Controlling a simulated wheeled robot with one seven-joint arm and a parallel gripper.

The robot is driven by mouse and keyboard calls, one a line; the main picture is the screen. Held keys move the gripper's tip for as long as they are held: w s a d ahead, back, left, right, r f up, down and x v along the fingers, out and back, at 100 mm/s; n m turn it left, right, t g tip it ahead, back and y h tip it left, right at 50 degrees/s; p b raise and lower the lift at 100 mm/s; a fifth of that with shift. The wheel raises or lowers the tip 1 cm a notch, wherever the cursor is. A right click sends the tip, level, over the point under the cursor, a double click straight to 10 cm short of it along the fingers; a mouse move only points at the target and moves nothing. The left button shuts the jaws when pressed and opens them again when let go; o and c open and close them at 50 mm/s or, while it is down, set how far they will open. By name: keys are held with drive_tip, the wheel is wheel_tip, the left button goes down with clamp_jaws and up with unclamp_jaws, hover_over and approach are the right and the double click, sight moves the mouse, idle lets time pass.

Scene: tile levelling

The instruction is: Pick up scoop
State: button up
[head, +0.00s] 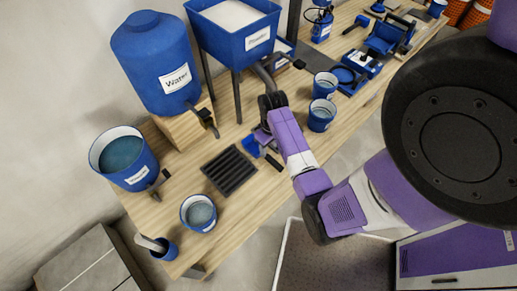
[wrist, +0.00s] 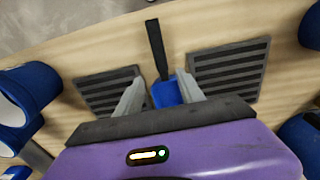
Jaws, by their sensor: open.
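The scoop has a blue pan (wrist: 166,94) and a black handle (wrist: 157,48). In the wrist view the pan shows between the two grey fingers of my gripper (wrist: 160,84), with the handle pointing away past the fingertips. My gripper is open and the fingers stand apart from each other; I cannot tell whether they touch the scoop. In the head view the scoop (head: 250,147) lies on the wooden bench just below my purple gripper, partly hidden by it.
Dark slotted grates (wrist: 110,90) (wrist: 228,68) lie on both sides of the scoop. In the head view a water bucket (head: 125,158), a small bucket (head: 198,214), a water tank (head: 155,62) and a blue hopper (head: 233,40) surround the area. Blue cups (head: 321,115) stand to the right.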

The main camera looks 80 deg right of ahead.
sight(268, 156)
drive_tip(key=shift+s, duration=0.15)
drive_tip(key=shift+f, duration=0.25)
drive_tip(key=shift+a+f, duration=0.2)
drive_tip(key=shift+f, duration=3.3)
drive_tip(key=shift+c, duration=0.4)
clamp_jaws()
